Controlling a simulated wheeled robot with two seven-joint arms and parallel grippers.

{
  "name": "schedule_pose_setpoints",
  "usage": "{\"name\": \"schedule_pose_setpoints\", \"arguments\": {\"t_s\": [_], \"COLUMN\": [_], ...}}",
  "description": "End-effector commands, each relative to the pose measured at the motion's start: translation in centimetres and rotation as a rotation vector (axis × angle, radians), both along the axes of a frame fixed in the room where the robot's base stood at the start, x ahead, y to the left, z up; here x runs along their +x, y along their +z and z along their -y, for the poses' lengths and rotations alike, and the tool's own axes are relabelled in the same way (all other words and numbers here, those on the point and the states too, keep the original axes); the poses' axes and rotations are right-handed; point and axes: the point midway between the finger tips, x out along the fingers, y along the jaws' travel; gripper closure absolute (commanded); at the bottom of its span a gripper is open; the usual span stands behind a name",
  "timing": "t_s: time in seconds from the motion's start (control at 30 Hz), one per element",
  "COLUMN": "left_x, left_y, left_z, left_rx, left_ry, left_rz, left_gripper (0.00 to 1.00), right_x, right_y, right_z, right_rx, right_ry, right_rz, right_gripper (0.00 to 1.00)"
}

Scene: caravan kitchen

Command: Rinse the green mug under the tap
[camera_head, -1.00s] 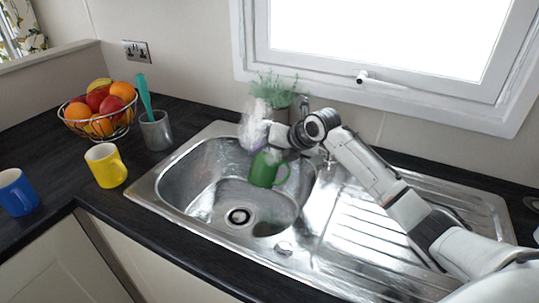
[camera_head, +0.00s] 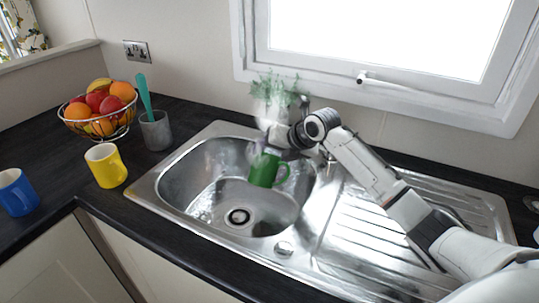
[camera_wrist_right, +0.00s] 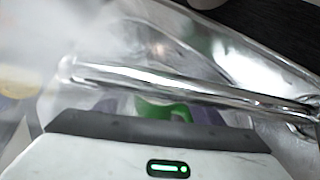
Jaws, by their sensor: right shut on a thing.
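The green mug (camera_head: 263,172) is held over the back right part of the sink basin (camera_head: 207,165), its handle to the right. My right gripper (camera_head: 272,153) is shut on it from above and hides its rim and opening. In the right wrist view the chrome tap spout (camera_wrist_right: 190,86) crosses in front of the green mug (camera_wrist_right: 158,108), of which only a part shows. In the head view the tap is mostly hidden behind my right gripper and wrist. A pale, steam-like haze hangs around the gripper. My left gripper is out of view.
A yellow mug (camera_head: 106,166), a blue mug (camera_head: 16,193), a grey cup (camera_head: 156,133) with a teal utensil and a wire fruit bowl (camera_head: 125,119) stand on the left counter. A plant (camera_head: 275,88) stands behind the sink. The ribbed drainboard (camera_head: 365,240) is free in front.

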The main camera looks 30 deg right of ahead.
Motion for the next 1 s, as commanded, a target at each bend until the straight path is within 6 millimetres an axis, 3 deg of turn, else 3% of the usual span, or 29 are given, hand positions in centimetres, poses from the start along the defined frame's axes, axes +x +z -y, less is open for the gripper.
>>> {"name": "schedule_pose_setpoints", "arguments": {"t_s": [0.47,1.0], "left_x": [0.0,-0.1], "left_y": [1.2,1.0], "left_z": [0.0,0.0], "left_rx": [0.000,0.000], "left_ry": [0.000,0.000], "left_rz": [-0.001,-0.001], "left_gripper": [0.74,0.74], "right_x": [-1.4,-3.6], "right_y": [0.3,0.1], "right_z": [-2.5,-6.2], "right_rx": [-0.001,-0.001], "right_ry": [0.002,0.001], "right_rz": [0.003,0.002], "right_gripper": [0.85,0.85]}}
